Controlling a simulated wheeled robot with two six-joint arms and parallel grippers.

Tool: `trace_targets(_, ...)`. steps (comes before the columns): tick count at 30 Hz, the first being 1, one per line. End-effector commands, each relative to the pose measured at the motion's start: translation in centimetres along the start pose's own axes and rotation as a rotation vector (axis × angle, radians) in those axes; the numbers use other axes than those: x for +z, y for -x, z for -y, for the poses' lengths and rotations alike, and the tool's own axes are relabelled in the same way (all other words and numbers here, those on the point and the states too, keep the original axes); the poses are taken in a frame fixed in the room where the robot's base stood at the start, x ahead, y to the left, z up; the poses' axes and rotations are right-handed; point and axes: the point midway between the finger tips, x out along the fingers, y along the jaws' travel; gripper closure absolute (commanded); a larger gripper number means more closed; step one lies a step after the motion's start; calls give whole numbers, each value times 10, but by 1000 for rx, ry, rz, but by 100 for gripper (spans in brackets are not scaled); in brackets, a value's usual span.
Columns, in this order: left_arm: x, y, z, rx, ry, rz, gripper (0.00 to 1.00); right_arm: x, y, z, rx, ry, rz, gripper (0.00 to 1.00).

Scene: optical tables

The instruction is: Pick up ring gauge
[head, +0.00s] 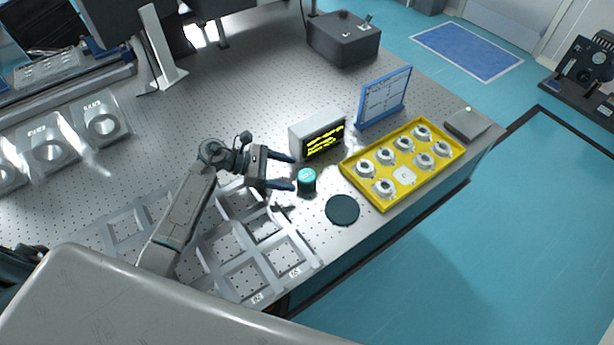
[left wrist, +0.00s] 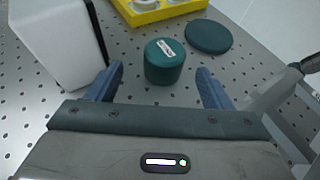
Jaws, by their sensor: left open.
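The ring gauge appears to be the small teal cylinder (head: 307,181) with a pale label, standing upright on the perforated table; no hole shows in it. In the left wrist view the cylinder (left wrist: 164,62) stands ahead, between the lines of the two fingers. My left gripper (head: 281,172) is open and empty, its blue fingers pointing at the cylinder from the left. In the left wrist view the left gripper (left wrist: 160,88) has its fingertips apart, just short of the cylinder. My right gripper does not show.
A dark green disc (head: 342,210) lies right of the cylinder. A display box (head: 317,137) stands close behind it. A yellow tray (head: 379,207) with several round parts is to the right. Grey divided frames (head: 237,262) lie in front. A blue panel (head: 384,97) stands behind the tray.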

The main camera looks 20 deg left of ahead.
Motion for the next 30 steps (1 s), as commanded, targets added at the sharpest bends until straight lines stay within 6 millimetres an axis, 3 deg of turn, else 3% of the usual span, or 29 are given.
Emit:
trace_targets(6,0,-26,5,-1,4,3,26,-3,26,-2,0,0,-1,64)
trace_targets(10,-3,-43,5,0,3,2,26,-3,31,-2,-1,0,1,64)
trace_targets(19,-6,-49,5,0,0,0,26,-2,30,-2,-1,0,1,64)
trace_targets(27,-6,-49,5,0,0,0,77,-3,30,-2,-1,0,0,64)
trace_targets(30,-5,-49,5,0,0,1,81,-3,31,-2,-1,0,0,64)
